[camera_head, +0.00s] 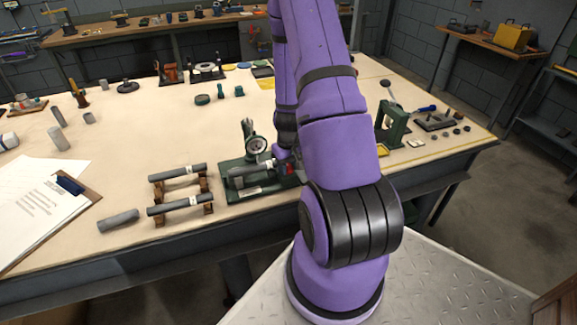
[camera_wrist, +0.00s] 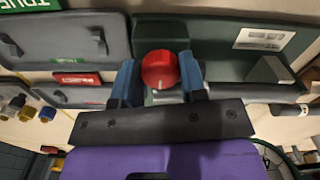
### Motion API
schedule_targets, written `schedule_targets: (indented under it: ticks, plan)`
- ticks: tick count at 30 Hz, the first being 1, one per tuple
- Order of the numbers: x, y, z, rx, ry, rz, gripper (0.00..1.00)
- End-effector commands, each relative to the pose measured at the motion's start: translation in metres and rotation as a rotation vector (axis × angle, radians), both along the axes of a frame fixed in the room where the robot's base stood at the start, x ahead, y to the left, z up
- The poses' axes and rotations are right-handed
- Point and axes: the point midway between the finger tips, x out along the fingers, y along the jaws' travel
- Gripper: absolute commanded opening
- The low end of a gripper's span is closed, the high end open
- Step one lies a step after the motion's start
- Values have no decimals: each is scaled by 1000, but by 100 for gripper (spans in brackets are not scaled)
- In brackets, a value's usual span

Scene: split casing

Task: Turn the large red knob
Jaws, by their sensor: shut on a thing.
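The large red knob (camera_wrist: 159,71) sits on a dark green housing (camera_wrist: 161,33), with a small pale mark on its face. My gripper (camera_wrist: 158,65) has one blue finger on each side of the knob and is shut on it. In the head view a green bench device (camera_head: 240,181) with a round dial (camera_head: 254,146) stands near the table's front edge. A bit of red (camera_head: 267,167) shows there beside my arm's end. My arm hides the gripper's fingers and part of the device in that view.
Grey shafts on wooden supports (camera_head: 180,189) stand left of the device. A green stand (camera_head: 391,124) is to the right, past my arm. A clipboard (camera_head: 70,184) lies at the left. The tabletop (camera_head: 185,123) behind the shafts is mostly clear.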

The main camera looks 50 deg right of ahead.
Motion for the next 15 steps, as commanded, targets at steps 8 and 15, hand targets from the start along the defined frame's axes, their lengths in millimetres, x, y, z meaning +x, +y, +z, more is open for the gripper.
schedule_targets:
  ticks: [8, 15]
  plan:
    - [0, 1, 0, 0, 0, -201, 15]
    - [0, 1, 0, 0, 0, -221, 15]
